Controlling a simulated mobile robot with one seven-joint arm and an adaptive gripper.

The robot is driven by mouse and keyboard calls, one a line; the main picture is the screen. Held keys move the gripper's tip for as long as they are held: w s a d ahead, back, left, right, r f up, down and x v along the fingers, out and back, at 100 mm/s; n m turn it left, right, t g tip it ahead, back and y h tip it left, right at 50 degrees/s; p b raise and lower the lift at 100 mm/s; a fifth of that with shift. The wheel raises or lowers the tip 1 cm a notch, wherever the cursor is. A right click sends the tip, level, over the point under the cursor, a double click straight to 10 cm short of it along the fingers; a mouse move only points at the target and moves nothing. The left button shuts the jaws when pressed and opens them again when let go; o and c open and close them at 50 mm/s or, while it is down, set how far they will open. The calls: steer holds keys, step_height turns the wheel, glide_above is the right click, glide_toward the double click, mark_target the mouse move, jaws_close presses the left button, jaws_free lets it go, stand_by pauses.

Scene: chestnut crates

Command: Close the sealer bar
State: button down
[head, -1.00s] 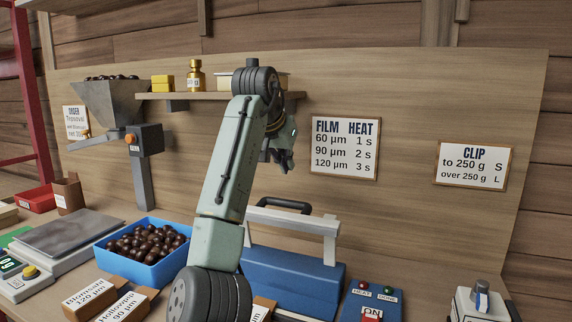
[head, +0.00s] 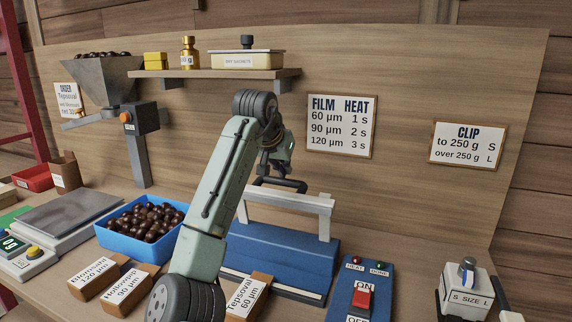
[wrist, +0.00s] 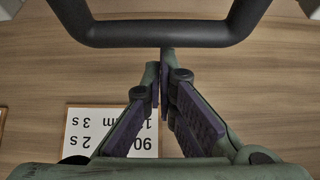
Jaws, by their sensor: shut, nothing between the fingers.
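The sealer is a blue box (head: 285,250) with a white bar (head: 290,200) raised above it on white arms. A black handle (head: 290,185) stands up from the bar. It also crosses the top of the wrist view as a wide dark loop (wrist: 160,35). My gripper (wrist: 164,62) is shut and empty, with its fingertips at the lower edge of the handle in that picture. I cannot tell whether they touch it. In the head view my gripper is dark and small beside the handle, partly hidden by my arm.
A heat switch box (head: 362,295) with a red switch stands right of the sealer. A blue tray of chestnuts (head: 128,250) and labelled film boxes (head: 248,300) lie left and in front. A shelf (head: 215,75) hangs behind. A clip machine (head: 466,298) stands at right.

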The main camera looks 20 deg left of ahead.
steer(key=shift+f+b, duration=0.15)
steer(key=shift+b, duration=0.2)
steer(key=b, duration=0.1)
steer(key=t+b, duration=0.1)
steer(key=shift+s+d+b, duration=0.15)
steer(key=shift+s+b, duration=0.2)
steer(key=shift+s, duration=0.1)
